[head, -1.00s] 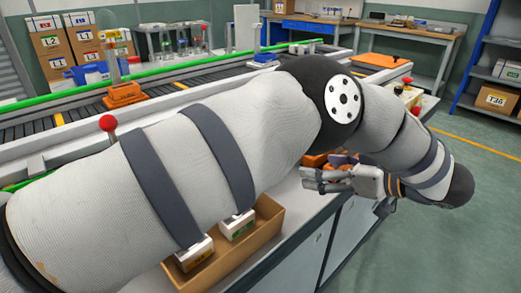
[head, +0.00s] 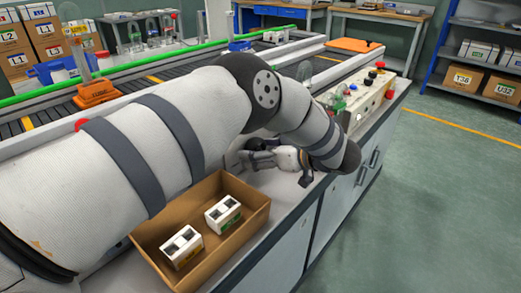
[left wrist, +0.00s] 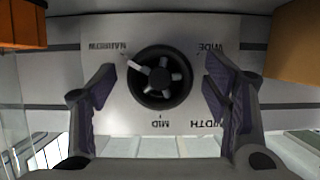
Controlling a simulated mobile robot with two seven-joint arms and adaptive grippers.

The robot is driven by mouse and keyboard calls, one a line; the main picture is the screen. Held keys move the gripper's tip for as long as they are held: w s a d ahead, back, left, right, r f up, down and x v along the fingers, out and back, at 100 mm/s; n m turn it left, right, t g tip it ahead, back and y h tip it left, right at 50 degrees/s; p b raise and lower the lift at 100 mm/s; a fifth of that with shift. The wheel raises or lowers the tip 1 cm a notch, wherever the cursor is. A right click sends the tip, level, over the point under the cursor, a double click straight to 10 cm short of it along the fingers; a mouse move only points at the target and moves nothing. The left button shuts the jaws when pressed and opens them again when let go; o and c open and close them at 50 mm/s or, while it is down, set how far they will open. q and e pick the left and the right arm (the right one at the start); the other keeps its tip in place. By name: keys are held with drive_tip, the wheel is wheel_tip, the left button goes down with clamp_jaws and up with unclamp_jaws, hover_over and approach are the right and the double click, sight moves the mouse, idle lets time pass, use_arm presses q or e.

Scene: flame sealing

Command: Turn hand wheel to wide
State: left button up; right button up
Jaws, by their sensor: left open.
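The black hand wheel (left wrist: 161,90) sits on a light grey panel (left wrist: 200,115) in the middle of the left wrist view. One pale spoke or mark on it points to the upper left, roughly toward the label NARROW (left wrist: 107,47). The label WIDE (left wrist: 211,48) is at the upper right and MID (left wrist: 160,123) is below. My left gripper (left wrist: 160,66) is open, one finger on each side of the wheel, with gaps showing. In the head view my left gripper (head: 262,158) is low over the bench, and my arm hides the wheel.
An open cardboard box (head: 250,222) holding two white cartons stands beside my left arm. A control box with a red knob (head: 390,93) is at the bench's right end. A conveyor (head: 165,77) runs behind. A brown block edge (left wrist: 296,45) shows at the wrist view's upper right.

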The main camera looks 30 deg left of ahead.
use_arm(q)
drive_tip(key=c, duration=1.1)
use_arm(e)
drive_tip(key=shift+w+r, duration=0.1)
use_arm(q)
drive_tip(key=shift+r+n+t+p, duration=0.2)
drive_tip(key=shift+n+t+p, duration=0.3)
drive_tip(key=shift+n, duration=0.1)
drive_tip(key=shift+n+t+p, duration=0.35)
drive_tip(key=shift+n+t, duration=0.05)
drive_tip(key=shift+n, duration=0.1)
drive_tip(key=shift+f+n+t+p, duration=0.15)
drive_tip(key=shift+n+t+p, duration=0.55)
drive_tip(key=shift+n, duration=0.5)
use_arm(e)
drive_tip(key=shift+t, duration=0.7)
drive_tip(key=shift+w+r, duration=1.65)
use_arm(q)
drive_tip(key=shift+s, duration=0.1)
